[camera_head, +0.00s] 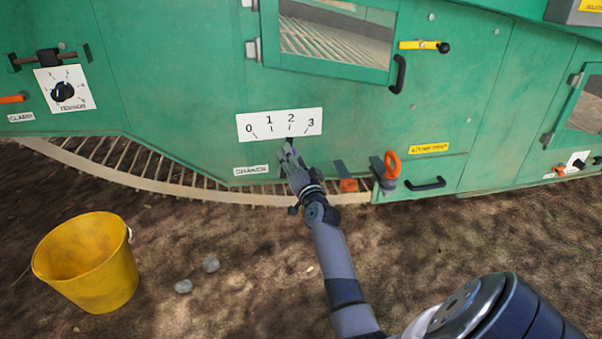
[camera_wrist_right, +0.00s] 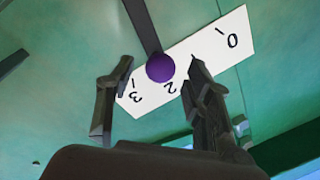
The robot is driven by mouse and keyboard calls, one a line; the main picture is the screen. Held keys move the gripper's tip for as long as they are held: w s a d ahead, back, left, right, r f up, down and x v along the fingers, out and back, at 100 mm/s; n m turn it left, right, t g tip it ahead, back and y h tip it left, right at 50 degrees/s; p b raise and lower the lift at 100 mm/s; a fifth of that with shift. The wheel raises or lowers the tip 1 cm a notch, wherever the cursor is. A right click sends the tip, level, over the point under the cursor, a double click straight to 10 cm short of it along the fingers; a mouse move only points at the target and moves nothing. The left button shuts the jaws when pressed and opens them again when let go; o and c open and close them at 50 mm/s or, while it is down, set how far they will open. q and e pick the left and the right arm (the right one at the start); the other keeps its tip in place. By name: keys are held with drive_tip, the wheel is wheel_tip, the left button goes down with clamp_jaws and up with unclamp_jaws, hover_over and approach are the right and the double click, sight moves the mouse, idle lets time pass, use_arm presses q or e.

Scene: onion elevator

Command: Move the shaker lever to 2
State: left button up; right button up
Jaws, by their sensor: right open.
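The shaker scale (camera_head: 279,125) is a white plate marked 0 to 3 on the green machine panel, above the SHAKER label (camera_head: 251,170). The shaker lever is a dark bar (camera_wrist_right: 143,25) with a purple knob (camera_wrist_right: 160,67) in the right wrist view. The knob covers the spot beside the 2, where its tick would be. In the head view the lever is mostly hidden by my right gripper (camera_head: 288,152), just below the 2. In the wrist view my right gripper (camera_wrist_right: 160,64) is open, one finger on each side of the knob; contact cannot be told. My left gripper is out of view.
An orange-handled part (camera_head: 392,165) and a black handle (camera_head: 427,184) sit right of the gripper. A slatted conveyor (camera_head: 110,160) runs below the panel. A yellow bucket (camera_head: 90,262) stands on the dirt ground at left, with two stones nearby.

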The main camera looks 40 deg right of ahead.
drive_tip(key=v, duration=0.8)
drive_tip(key=shift+s+a, duration=0.2)
drive_tip(key=shift+s, duration=0.15)
